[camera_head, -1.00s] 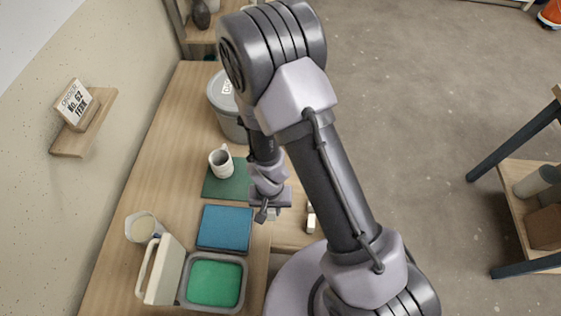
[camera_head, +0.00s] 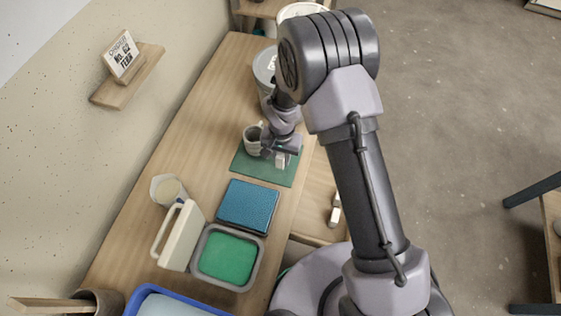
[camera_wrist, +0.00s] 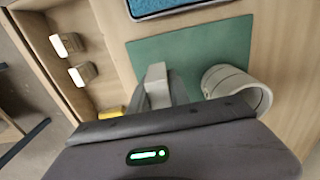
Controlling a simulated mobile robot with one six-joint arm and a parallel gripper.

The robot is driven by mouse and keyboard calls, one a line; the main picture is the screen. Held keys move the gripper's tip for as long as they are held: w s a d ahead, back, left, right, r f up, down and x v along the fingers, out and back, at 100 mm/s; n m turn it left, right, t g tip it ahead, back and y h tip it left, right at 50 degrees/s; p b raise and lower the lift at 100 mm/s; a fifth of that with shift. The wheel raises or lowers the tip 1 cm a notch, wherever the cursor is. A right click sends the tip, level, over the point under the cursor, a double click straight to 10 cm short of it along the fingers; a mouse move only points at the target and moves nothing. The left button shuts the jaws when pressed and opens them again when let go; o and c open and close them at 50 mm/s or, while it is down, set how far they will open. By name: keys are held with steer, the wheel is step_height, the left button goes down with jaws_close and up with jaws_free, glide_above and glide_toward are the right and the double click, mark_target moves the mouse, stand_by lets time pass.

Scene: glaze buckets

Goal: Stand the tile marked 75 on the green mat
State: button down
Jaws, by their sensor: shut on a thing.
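My gripper (camera_head: 283,154) is shut on a small pale tile (camera_head: 281,161), over the right part of the green mat (camera_head: 262,172). The tile also shows in the wrist view (camera_wrist: 157,84), roughly upright. I cannot read a number on it, nor tell whether it touches the mat. The mat shows in the wrist view too (camera_wrist: 205,45), with bare room beside the tile. A pale mug (camera_head: 252,141) stands on the mat, left of my gripper in the head view; it shows at the right in the wrist view (camera_wrist: 238,88).
A blue textured pad (camera_head: 248,205) lies in front of the mat. A grey tray with a green inside (camera_head: 228,257) stands nearer. A lidded grey bucket (camera_head: 264,68) stands behind. Two pale blocks (camera_wrist: 67,44) (camera_wrist: 83,74) lie in a lower wooden recess.

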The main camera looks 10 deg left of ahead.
mark_target(281, 162)
steer(key=f, duration=0.1)
steer(key=f+b, duration=0.2)
steer(key=f, duration=0.1)
steer(key=shift+w+a, duration=0.2)
steer(key=shift+w, duration=0.15)
steer(key=shift+r, duration=0.25)
steer(key=shift+f, duration=0.1)
steer(key=c, duration=1.6)
jaws_free()
steer(key=shift+f, duration=0.15)
steer(key=shift+c, duration=0.2)
steer(key=o, duration=0.4)
